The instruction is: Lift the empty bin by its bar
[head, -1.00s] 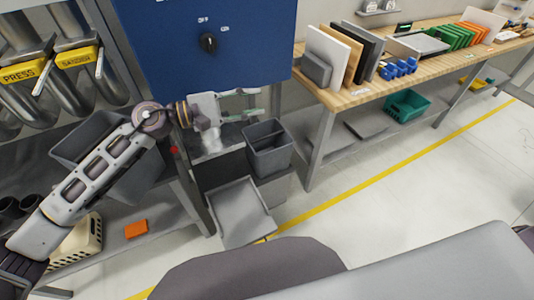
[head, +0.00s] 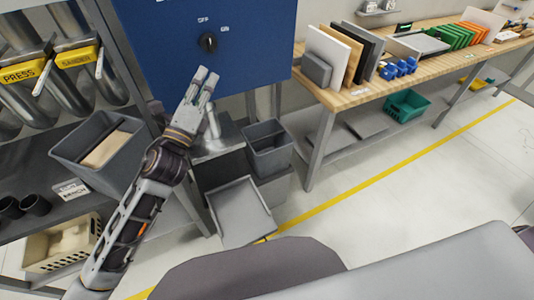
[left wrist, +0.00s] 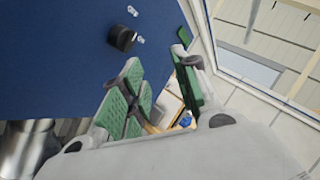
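A dark grey bin (head: 284,160) with a bar across its open top stands below the right part of the blue panel. Its visible inside looks empty. A second grey bin (head: 78,150) on the left holds a tan piece (head: 106,149). My left gripper (head: 207,78) is in front of the blue panel, up and left of the barred bin and apart from it, with its fingers pointing up. In the left wrist view its green-padded fingers (left wrist: 160,88) are parted with nothing held between them. Neither bin can be made out there. My right gripper is out of view.
The blue panel (head: 255,55) carries a black knob (head: 208,42) just above my left fingertips. A grey sloped tray (head: 240,210) sits below the barred bin. A wooden bench (head: 345,98) with boards stands to the right. Floor beyond the yellow line is clear.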

